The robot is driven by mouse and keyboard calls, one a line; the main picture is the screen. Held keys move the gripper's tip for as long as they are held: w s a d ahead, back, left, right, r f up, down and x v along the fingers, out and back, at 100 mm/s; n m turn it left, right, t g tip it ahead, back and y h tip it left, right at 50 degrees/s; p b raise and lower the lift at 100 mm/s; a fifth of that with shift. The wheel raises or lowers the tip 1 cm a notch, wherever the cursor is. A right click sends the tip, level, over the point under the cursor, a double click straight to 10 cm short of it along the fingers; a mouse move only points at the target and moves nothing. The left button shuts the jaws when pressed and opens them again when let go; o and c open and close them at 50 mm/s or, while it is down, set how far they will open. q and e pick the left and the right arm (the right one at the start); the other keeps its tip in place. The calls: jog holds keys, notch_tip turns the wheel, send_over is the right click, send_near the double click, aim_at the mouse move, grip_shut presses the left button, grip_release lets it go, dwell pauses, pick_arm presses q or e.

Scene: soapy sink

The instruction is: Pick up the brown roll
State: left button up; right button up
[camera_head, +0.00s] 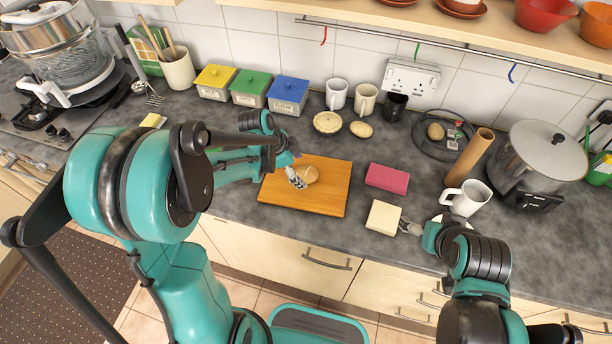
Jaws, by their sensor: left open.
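A small brown bread roll (312,173) lies on the wooden cutting board (325,200) on the grey worktop. My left gripper (297,178) is low over the board, with its fingers right beside the roll's left side. It is open; whether a finger touches the roll I cannot tell. A second small tan roll (361,129) lies further back, next to a pale round pie-like item (327,122). My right gripper (408,227) is low by the right side of a cream block (383,217); it is too small to tell whether its fingers are apart.
A pink block (387,178) lies right of the board. A white mug (466,198), a tall brown cylinder (470,155) and a large pot (541,160) stand further right. Yellow, green and blue lidded boxes (287,95) and mugs (337,94) line the back wall.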

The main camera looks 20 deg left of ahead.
aim_at(302, 172)
pick_arm(q)
jog(key=x, duration=0.3)
jog(key=shift+w+b, duration=0.1)
jog(key=shift+b, duration=0.2)
jog(key=c, duration=1.4)
jog(key=shift+o, duration=0.2)
